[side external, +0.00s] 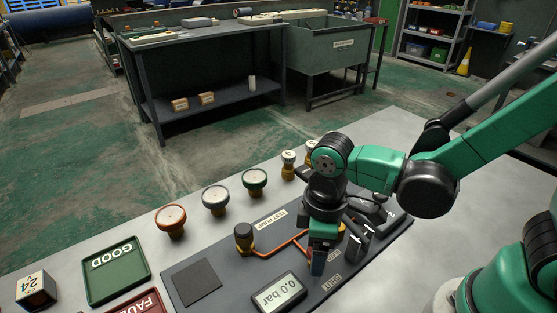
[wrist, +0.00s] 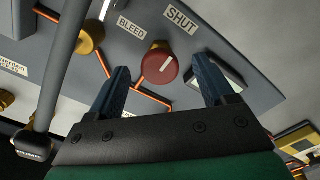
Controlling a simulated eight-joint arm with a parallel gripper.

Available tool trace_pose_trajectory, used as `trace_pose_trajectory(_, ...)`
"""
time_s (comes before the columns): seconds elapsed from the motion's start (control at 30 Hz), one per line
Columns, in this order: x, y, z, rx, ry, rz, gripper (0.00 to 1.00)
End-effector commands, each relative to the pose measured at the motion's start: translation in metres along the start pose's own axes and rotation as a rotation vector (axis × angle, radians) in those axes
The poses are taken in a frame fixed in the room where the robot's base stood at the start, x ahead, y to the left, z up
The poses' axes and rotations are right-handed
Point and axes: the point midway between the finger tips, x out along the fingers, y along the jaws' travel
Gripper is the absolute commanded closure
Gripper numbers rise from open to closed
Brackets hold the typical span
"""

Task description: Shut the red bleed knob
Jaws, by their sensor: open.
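The red bleed knob (wrist: 162,66) shows in the wrist view on the grey panel, with a short white mark on its face slanting to the upper right. The BLEED label (wrist: 131,27) is to its upper left and the SHUT label (wrist: 181,19) to its upper right. My gripper (wrist: 161,72) is open, with one blue finger on each side of the knob in the picture; whether they touch it I cannot tell. In the side external view my gripper (side external: 318,262) points down over the panel (side external: 225,250), and the red knob is hidden there.
A 0.0 bar gauge (side external: 279,294) and a black-topped fitting (side external: 244,237) with orange pipe sit near my gripper. A brass fitting (wrist: 90,35) and a grey rod (wrist: 62,70) are left of the knob. A green GOOD tray (side external: 116,290) stands off the panel.

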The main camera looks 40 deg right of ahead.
Motion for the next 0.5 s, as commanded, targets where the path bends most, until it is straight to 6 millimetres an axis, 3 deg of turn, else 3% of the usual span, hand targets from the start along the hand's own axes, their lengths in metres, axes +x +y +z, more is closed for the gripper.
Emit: trace_pose_trajectory(0.5,-0.049,0.0,0.0,0.0,0.0,0.0,0.24)
